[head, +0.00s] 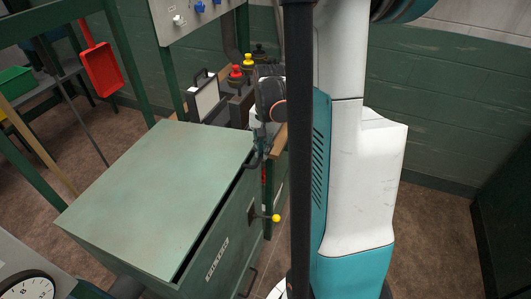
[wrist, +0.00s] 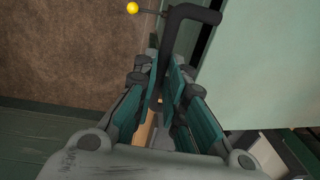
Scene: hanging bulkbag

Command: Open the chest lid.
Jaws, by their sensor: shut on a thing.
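The green chest (head: 215,245) stands at the lower left of the head view. Its flat pale green lid (head: 160,185) lies nearly level, with a narrow dark gap along its right edge. A black bar handle (head: 250,163) sits by the lid's far right corner. In the wrist view the bent handle (wrist: 195,13) runs down between my fingers. My gripper (head: 262,143) is at that corner, partly hidden by the dark column. The wrist view shows my gripper (wrist: 168,80) shut on the handle, beside the lid (wrist: 265,70).
A lever with a yellow knob (head: 276,218) sticks out from the chest front, below the handle. A second black handle (head: 247,283) is lower on the front. Behind the chest is a bench with red and yellow knobbed items (head: 236,75).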

